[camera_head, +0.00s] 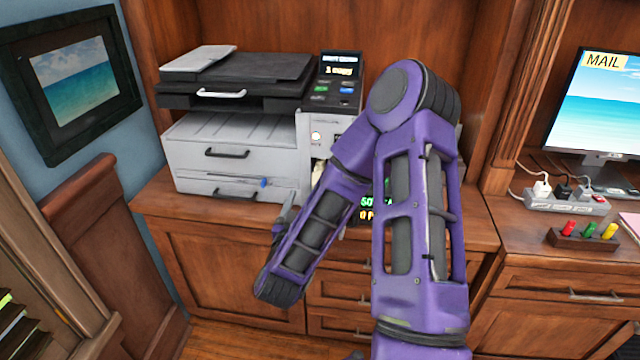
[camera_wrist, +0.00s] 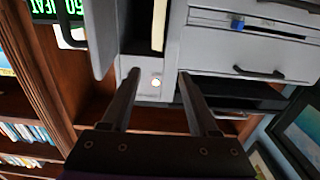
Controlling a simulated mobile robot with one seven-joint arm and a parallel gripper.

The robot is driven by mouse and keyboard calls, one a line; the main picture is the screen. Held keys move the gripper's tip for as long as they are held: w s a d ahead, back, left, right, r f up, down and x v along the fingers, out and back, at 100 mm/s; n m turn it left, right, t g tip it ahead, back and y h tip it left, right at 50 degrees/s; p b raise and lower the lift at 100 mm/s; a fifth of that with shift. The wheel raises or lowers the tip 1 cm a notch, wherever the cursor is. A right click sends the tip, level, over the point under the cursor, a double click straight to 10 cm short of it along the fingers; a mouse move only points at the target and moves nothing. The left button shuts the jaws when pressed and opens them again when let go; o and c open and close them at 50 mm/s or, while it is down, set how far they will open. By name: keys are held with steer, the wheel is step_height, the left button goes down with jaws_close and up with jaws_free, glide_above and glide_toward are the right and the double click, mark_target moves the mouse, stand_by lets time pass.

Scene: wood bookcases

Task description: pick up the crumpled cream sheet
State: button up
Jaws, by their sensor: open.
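The cream sheet (camera_wrist: 159,24) shows in the wrist view as a narrow strip at the top, between grey parts of the printer. A small cream piece (camera_head: 319,172) also shows in the head view at the printer's right side, mostly hidden by my arm. I cannot make out its crumples. My gripper (camera_wrist: 159,73) is open and empty. Its two fingers point toward the printer, either side of a lit round button (camera_wrist: 156,82), with the sheet beyond the fingertips. In the head view my arm hides most of the gripper.
The grey and black printer (camera_head: 236,148) stands on a wood cabinet (camera_head: 225,255). A grey panel (camera_wrist: 101,38) stands out beside the sheet. To the right are a monitor (camera_head: 600,105), a power strip (camera_head: 565,203) and a holder with coloured pieces (camera_head: 583,237). A framed picture (camera_head: 75,80) hangs left.

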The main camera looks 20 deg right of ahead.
mark_target(316, 175)
steer(key=x, duration=0.7)
steer(key=d+x, duration=0.1)
steer(key=x, duration=0.2)
steer(key=shift+d+f, duration=0.1)
steer(key=shift+f, duration=0.3)
steer(key=shift+w+d+b, duration=0.25)
steer(key=shift+w+b, duration=0.05)
steer(key=shift+w, duration=0.15)
jaws_close()
stand_by(0.5)
